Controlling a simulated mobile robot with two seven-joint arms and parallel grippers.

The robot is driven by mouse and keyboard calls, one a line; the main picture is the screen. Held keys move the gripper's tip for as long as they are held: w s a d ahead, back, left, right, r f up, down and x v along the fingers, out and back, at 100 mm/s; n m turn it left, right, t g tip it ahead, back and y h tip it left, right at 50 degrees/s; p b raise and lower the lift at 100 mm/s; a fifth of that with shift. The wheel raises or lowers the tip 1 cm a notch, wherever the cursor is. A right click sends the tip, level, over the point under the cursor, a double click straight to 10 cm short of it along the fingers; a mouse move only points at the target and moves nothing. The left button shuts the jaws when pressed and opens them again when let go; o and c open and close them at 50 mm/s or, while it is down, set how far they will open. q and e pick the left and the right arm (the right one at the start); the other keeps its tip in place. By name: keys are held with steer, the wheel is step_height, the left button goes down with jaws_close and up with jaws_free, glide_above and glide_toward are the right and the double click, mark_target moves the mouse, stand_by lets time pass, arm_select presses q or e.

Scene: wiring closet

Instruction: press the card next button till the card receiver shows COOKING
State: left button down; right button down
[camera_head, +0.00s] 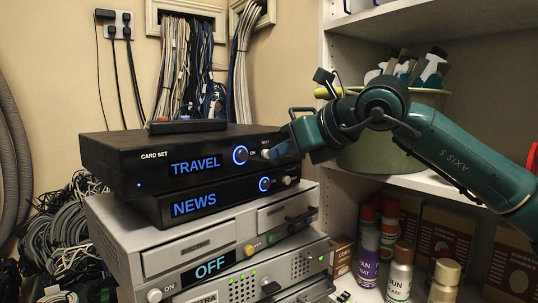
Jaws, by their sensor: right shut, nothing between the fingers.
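The card receiver (125,160) is the upper black box, marked CARD SET. Its display (196,165) reads TRAVEL in blue letters. To the right of the display is a blue-ringed round control (240,155), with a small pale button (265,154) beside it. My right gripper (277,150) is shut and empty, with its tips at the right end of the receiver's front, close by the small button. I cannot tell whether they touch it. My left gripper is not in view.
A second black box (150,208) below shows NEWS. Under it a grey unit (120,240) shows OFF. A small black box (188,126) lies on top of the receiver. Shelves with a green tub (375,152) and several spray cans stand right. Cables (75,220) crowd the left.

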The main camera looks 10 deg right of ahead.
steer(key=shift+w+a, duration=0.25)
steer(key=shift+w, duration=0.1)
steer(key=v, duration=0.6)
steer(key=shift+r, duration=0.2)
